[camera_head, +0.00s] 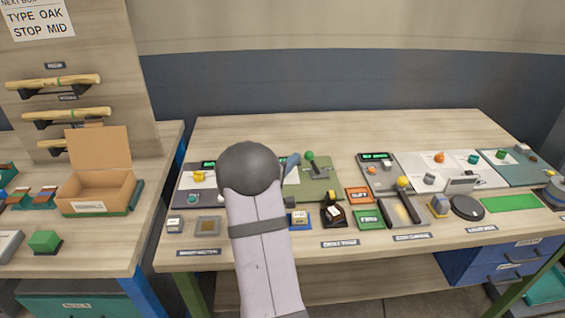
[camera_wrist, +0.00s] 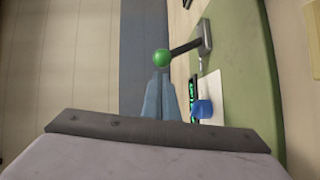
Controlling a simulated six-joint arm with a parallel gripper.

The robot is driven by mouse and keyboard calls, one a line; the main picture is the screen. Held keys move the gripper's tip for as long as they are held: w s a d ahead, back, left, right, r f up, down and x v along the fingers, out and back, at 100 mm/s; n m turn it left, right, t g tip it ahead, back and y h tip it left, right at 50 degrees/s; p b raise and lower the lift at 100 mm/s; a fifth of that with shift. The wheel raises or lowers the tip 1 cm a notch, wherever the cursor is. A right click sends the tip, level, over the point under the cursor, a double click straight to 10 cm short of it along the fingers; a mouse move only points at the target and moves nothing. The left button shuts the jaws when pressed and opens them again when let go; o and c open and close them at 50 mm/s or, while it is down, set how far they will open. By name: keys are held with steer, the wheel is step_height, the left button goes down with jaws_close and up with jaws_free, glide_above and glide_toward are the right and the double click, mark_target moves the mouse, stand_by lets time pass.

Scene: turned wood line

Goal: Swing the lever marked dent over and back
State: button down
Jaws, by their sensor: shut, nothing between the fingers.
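A lever with a green ball knob (camera_head: 309,155) stands on a green panel (camera_head: 318,188) near the middle of the bench. Its dark arm leans, and any marking on it is too small to read. In the wrist view the green knob (camera_wrist: 162,58) sits just beyond the tips of my gripper (camera_wrist: 161,76), with the dark lever arm (camera_wrist: 185,48) running right to a grey base. The blue-grey fingers are together and hold nothing. Whether they touch the knob cannot be told. In the head view my arm hides part of the panel, and the finger ends show left of the knob.
A blue knob (camera_wrist: 202,108) on a white plate lies close beside my fingers. A yellow-knobbed lever (camera_head: 403,184) stands further right among several small devices. An open cardboard box (camera_head: 97,190) is on the left bench. The bench's back strip is clear.

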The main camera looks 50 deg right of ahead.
steer(key=shift+s+d+f, duration=0.1)
steer(key=shift+s+d, duration=0.2)
steer(key=shift+d, duration=0.2)
steer(key=s+d+r+m+t+y+p, duration=0.1)
steer(key=s+d+r+m+y+p, duration=0.2)
steer(key=s+d+m+y+p, duration=0.1)
steer(key=shift+s+d+m+p, duration=0.5)
steer(key=shift+s+d+p, duration=0.4)
steer(key=shift+p, duration=0.3)
steer(key=shift+r, duration=0.2)
steer(key=shift+r+p, duration=0.7)
steer(key=shift+p, duration=0.1)
steer(key=shift+a+r, duration=0.1)
steer(key=shift+r, duration=0.05)
